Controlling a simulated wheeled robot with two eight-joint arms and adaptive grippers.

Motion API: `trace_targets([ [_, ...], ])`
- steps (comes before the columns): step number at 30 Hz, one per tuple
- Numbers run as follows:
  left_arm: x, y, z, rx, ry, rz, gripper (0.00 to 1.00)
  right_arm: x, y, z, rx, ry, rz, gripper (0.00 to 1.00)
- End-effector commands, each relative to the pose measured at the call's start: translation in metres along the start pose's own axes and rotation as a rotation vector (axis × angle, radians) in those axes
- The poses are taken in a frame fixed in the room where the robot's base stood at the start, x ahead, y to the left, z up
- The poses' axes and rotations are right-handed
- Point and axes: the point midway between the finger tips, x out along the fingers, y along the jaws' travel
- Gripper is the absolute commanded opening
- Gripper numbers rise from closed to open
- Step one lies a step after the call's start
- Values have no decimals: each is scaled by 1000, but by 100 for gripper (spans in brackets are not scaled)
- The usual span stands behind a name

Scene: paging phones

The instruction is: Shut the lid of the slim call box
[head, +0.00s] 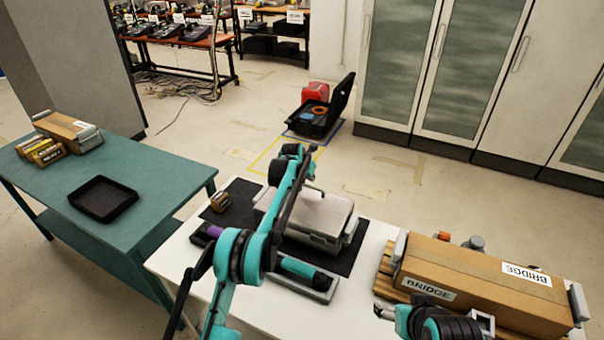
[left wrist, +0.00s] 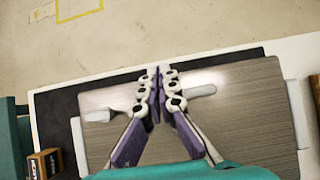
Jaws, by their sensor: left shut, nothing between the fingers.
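The slim call box (head: 318,215) is a flat silver-grey case on a black mat (head: 345,262) on the white table. Its lid lies flat or nearly flat over the body; I cannot tell whether a thin gap is left. In the left wrist view the lid (left wrist: 240,105) is a wide grey-brown panel below the fingers. My left gripper (left wrist: 157,75) is shut and empty, with its fingertips together over the lid; I cannot tell whether they touch it. My left arm hides part of the box in the head view. My right gripper (head: 430,318) is at the lower right, its fingers unclear.
A brown carton marked BRIDGE (head: 480,285) lies at the table's right. A small brown block (head: 220,202) sits left of the box. A green table (head: 150,195) with a black tray (head: 103,199) stands at left. An open black case (head: 318,118) is on the floor beyond.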

Motion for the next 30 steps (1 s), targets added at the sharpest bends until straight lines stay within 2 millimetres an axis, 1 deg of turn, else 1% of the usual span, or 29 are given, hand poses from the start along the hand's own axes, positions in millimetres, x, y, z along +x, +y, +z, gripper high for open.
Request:
trace_targets([
  [3, 2, -3, 0, 1, 9, 0, 0, 0, 0, 0, 0, 0, 0, 71],
  [15, 2, -3, 0, 1, 11, 0, 0, 0, 0, 0, 0, 0, 0, 71],
  [19, -2, -3, 0, 1, 10, 0, 0, 0, 0, 0, 0, 0, 0, 71],
  [23, -17, -3, 0, 0, 10, 0, 0, 0, 0, 0, 0, 0, 0, 71],
  [26, -34, -3, 0, 0, 10, 0, 0, 0, 0, 0, 0, 0, 0, 71],
  [30, -63, -3, 0, 0, 11, 0, 0, 0, 0, 0, 0, 0, 0, 71],
])
